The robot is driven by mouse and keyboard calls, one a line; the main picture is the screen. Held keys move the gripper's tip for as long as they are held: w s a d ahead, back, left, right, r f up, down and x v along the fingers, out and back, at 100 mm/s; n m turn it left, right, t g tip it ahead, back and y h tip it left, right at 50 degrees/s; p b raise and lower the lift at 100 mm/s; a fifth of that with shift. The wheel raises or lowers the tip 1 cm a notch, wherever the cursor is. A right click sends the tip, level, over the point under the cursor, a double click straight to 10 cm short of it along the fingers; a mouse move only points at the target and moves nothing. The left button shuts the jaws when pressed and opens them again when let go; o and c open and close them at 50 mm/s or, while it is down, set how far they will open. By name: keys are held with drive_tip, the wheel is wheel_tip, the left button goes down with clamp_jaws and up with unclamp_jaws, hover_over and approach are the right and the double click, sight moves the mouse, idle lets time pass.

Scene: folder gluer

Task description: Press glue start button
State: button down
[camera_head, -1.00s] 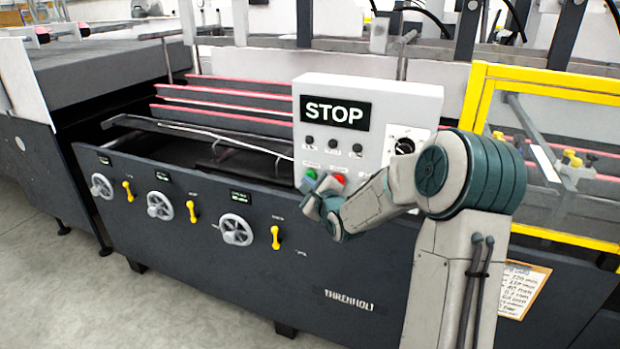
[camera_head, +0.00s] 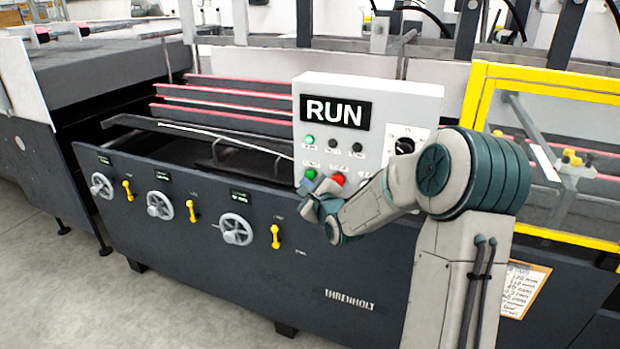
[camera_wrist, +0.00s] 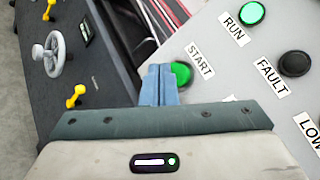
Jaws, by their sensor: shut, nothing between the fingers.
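The green start button (camera_head: 311,174) sits at the lower left of the grey control box (camera_head: 385,105), and it also shows in the wrist view (camera_wrist: 182,73) beside a START label. My gripper (camera_head: 304,190) is shut and empty. In the wrist view its fingertips (camera_wrist: 158,70) are together just left of the button and cover part of its edge. I cannot tell whether they touch it. The box's display (camera_head: 335,112) reads RUN. The green RUN lamp (camera_wrist: 252,13) is lit, and the FAULT lamp (camera_wrist: 295,63) is dark.
A red button (camera_head: 337,180) is right of the green one. A black rotary knob (camera_head: 404,146) is on the box's right side. Handwheels (camera_head: 237,230) and yellow levers (camera_head: 276,237) line the dark front panel. A yellow guard frame (camera_head: 545,85) stands to the right.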

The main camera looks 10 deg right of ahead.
drive_tip(key=shift+s+a, duration=0.1)
drive_tip(key=s+a, duration=0.1)
drive_tip(key=s, duration=0.1)
drive_tip(key=s+a, duration=0.1)
drive_tip(key=s, duration=0.1)
drive_tip(key=shift+a, duration=0.4)
idle(0.7)
drive_tip(key=s+r+n+g+h+p, duration=0.2)
drive_tip(key=s+n+g, duration=1.2)
drive_tip(key=s+n, duration=1)
drive_tip(key=s+h+p, duration=0.1)
drive_tip(key=s, duration=0.9)
drive_tip(key=shift+d, duration=0.2)
